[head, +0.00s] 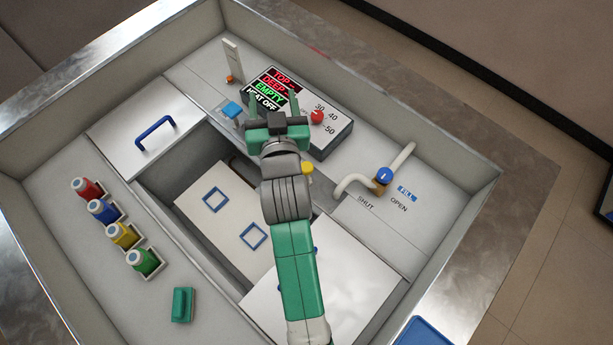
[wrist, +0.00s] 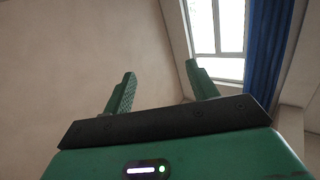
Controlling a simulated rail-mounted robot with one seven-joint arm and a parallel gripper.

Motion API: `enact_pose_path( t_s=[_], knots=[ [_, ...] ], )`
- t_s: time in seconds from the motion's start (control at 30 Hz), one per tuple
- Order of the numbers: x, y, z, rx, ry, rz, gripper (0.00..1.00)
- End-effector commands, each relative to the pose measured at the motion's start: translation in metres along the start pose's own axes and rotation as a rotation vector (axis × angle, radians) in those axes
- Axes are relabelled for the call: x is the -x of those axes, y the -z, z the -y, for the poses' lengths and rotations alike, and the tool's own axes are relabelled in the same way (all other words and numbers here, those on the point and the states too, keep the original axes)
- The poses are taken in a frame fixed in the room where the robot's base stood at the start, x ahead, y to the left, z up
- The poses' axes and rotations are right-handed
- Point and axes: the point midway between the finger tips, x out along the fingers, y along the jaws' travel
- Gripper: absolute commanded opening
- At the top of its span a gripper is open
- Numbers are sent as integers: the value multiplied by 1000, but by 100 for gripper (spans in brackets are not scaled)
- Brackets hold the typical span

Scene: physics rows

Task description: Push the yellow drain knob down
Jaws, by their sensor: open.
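The yellow drain knob (head: 308,168) shows in the head view just right of my wrist, near the front of the control box. Its lower part and the area left of it are partly hidden by my arm. My gripper (head: 273,103) is beyond the knob in the picture, over the display side of the control box, and apart from the knob. In the wrist view my gripper (wrist: 160,72) has its two green fingers spread with nothing between them. That view faces a wall and a window, and the knob is not in it.
The control box (head: 335,135) has a lit display and a red dial (head: 317,116). A bent pipe with a blue-topped valve (head: 383,175) stands to the right. A lid with a blue handle (head: 154,132) and several coloured bottles (head: 104,212) are left. An open basin (head: 190,172) lies between.

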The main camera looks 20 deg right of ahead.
Motion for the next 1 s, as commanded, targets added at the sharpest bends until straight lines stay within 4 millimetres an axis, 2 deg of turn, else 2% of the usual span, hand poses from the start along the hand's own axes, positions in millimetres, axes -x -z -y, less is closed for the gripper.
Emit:
enact_pose_path(
  t_s=[0.03,0.1,0.2,0.3,0.4,0.57,0.9,1.0],
  knots=[
    [-5,-83,-16,10,-22,75,58],
    [-3,-161,-38,24,-52,159,58],
    [7,-245,-63,38,-83,250,58],
    [17,-293,-79,47,-102,304,58],
    [23,-311,-85,51,-109,326,58],
    [20,-312,-86,50,-111,328,58],
    [-35,-333,-94,46,-113,327,58],
    [-45,-336,-94,49,-112,328,58]
  ],
)
